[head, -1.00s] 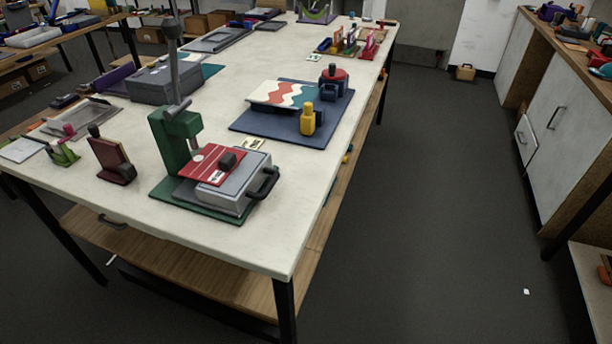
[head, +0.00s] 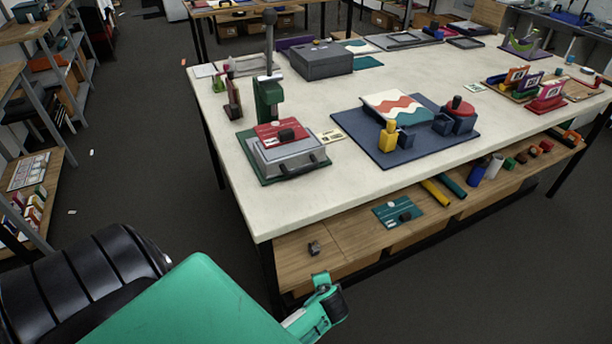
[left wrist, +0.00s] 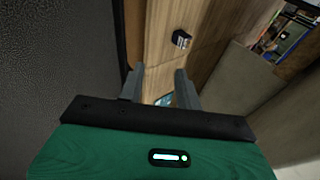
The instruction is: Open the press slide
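The press (head: 268,105) stands on the near left part of the white table. It has a green base and column and a long grey lever pointing up. Its grey slide (head: 290,157) sits low at the front, with a dark handle (head: 314,167) on the side facing me and a red plate (head: 278,132) with a black knob on top. My left gripper shows in the left wrist view (left wrist: 158,75), its two grey fingers apart with nothing between them. It is away from the press, facing the lower wooden shelf. My right gripper is not in view.
The white table's (head: 250,215) front edge lies between me and the press. A blue mat (head: 365,147) with bottles and a patterned block lies right of it. Floor is clear at right.

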